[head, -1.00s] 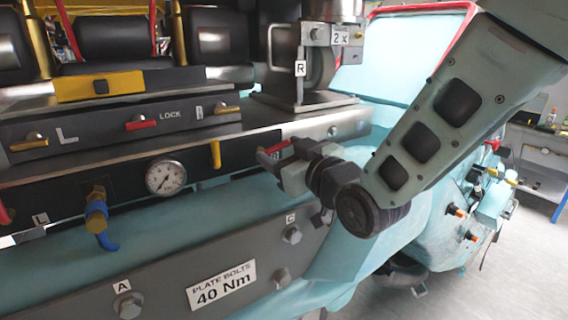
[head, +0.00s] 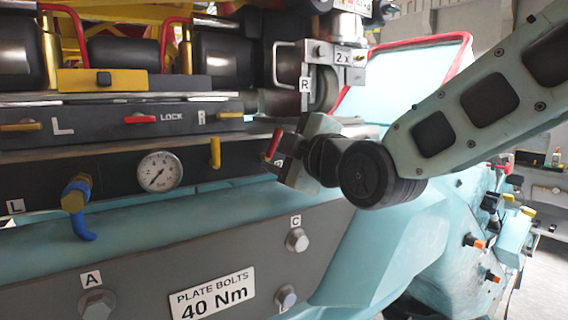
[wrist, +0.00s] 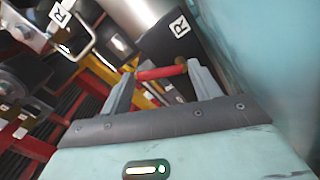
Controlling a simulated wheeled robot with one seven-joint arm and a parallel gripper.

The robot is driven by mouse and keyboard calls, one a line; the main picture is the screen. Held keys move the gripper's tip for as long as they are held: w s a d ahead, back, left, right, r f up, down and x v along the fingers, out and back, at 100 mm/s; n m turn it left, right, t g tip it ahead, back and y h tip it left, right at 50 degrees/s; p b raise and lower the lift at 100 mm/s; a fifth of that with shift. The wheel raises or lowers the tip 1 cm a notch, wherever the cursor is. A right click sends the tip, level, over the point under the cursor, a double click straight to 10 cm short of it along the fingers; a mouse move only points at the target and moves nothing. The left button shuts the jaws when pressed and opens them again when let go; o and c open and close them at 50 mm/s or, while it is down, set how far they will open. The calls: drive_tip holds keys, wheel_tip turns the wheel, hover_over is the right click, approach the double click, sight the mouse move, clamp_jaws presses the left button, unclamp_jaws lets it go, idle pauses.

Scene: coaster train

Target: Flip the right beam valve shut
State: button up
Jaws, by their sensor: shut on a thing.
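The right beam valve shows as a red handle (head: 274,143) on the dark beam face, right of the yellow lever; it stands steeply tilted in the head view. My gripper (head: 283,152) is at this handle and covers the valve body behind it. In the wrist view, the red handle (wrist: 162,72) lies across between the two fingers of my gripper (wrist: 161,76), which is shut on it. A white R label (wrist: 180,24) is just beyond it.
A pressure gauge (head: 160,171) and a yellow lever (head: 215,152) are to the left. A brass valve (head: 76,195) with a blue handle is farther left, near an L label. The bolted plate (head: 150,262) lies below. A wheel bracket (head: 318,75) stands just above my gripper.

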drive_tip(key=n, duration=0.1)
drive_tip(key=n+b, duration=0.1)
drive_tip(key=n, duration=0.1)
drive_tip(key=a+n+b, duration=0.1)
drive_tip(key=shift+s+r+n, duration=0.15)
drive_tip(key=shift+s+n, duration=0.15)
drive_tip(key=shift+n, duration=0.1)
idle(0.4)
drive_tip(key=o, duration=1)
